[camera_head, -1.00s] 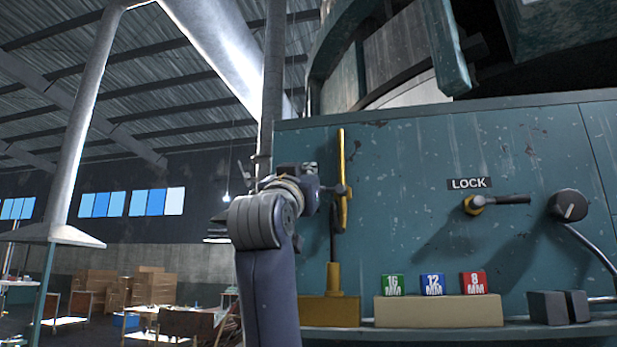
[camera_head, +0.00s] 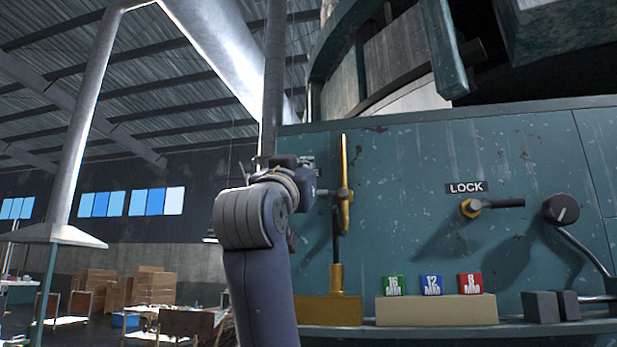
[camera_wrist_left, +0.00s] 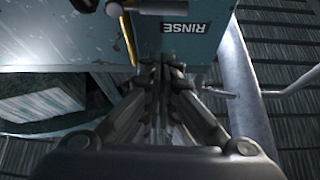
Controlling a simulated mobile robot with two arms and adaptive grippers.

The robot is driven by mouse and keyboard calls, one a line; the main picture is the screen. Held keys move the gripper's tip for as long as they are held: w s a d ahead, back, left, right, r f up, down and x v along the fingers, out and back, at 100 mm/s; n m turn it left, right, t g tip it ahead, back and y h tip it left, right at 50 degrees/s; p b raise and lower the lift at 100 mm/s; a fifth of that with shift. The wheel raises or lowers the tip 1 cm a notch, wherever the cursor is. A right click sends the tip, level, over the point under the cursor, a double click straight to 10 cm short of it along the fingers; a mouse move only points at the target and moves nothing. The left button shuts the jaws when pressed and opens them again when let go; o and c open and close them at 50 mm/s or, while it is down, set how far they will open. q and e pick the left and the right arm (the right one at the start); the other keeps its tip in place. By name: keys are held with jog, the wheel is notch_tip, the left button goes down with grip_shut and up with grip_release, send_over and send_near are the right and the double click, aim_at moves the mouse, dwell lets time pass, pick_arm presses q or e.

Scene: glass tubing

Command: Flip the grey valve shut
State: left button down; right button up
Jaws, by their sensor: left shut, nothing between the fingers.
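My left gripper (camera_wrist_left: 163,68) is shut and empty in the left wrist view, its fingertips just below a teal panel face with a RINSE label (camera_wrist_left: 188,27). A thin grey rod with a small fitting (camera_wrist_left: 218,91) shows right of the fingers; I cannot tell whether it is the grey valve. In the head view my left wrist (camera_head: 285,178) is at the machine's left edge and its fingertips are hidden. A dark grey lever on a brass hub (camera_head: 471,208) lies level under the LOCK label (camera_head: 466,187), well right of my left arm. My right gripper is not in view.
An upright brass bar (camera_head: 344,165) stands close right of my left wrist. A ledge holds green, blue and red blocks (camera_head: 431,285) on a beige base. A round dark knob (camera_head: 562,209) is at the right. A light pipe (camera_wrist_left: 240,90) runs right of the gripper.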

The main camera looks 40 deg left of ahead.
pick_arm(q)
jog(key=v, duration=0.3)
jog(key=shift+s+d+r+b, duration=0.15)
jog(key=shift+s+b, duration=0.05)
jog(key=shift+b, duration=0.2)
jog(key=shift+s, duration=0.1)
